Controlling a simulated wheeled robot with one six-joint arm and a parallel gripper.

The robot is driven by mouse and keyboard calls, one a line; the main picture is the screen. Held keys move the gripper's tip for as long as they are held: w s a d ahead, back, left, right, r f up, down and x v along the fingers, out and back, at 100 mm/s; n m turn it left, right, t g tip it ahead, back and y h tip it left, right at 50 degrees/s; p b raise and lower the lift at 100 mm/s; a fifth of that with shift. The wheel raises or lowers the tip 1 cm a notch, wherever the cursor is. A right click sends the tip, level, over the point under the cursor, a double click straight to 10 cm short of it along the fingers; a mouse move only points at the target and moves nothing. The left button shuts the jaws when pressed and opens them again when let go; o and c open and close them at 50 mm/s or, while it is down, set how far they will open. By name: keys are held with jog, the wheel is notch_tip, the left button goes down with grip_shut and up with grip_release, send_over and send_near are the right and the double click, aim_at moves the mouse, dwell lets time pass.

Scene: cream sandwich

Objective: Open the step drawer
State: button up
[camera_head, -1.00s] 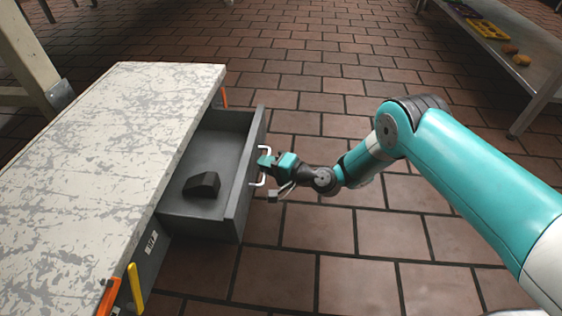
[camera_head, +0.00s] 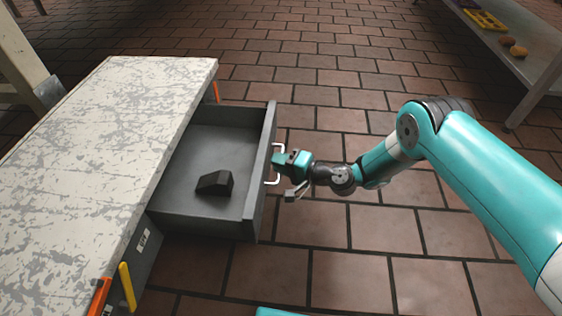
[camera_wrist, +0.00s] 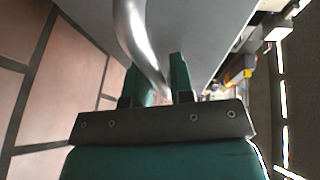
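The grey step drawer (camera_head: 250,225) stands well out from the cabinet with the worn white top (camera_head: 100,150) in the head view. A black wedge-shaped block (camera_head: 215,184) lies inside it. A silver bar handle (camera_head: 278,148) is on the drawer front; it also shows in the wrist view (camera_wrist: 135,35). My gripper (camera_head: 284,163) is at the handle. In the wrist view its two teal fingers (camera_wrist: 162,78) stand on either side of the bar, which passes between them. Any small gap between fingers and bar is hard to make out.
Brick-tiled floor (camera_head: 340,225) is clear in front of the drawer. A metal shelf table (camera_head: 520,65) with a yellow tray (camera_head: 486,20) stands at the far right. Orange and yellow handles (camera_head: 127,287) show at the cabinet's near end.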

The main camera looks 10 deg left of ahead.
jog(key=shift+w+d, duration=0.1)
jog(key=shift+d, duration=0.05)
jog(key=p+v, duration=0.9)
jog(key=v, duration=0.8)
jog(key=shift+d+r, duration=0.1)
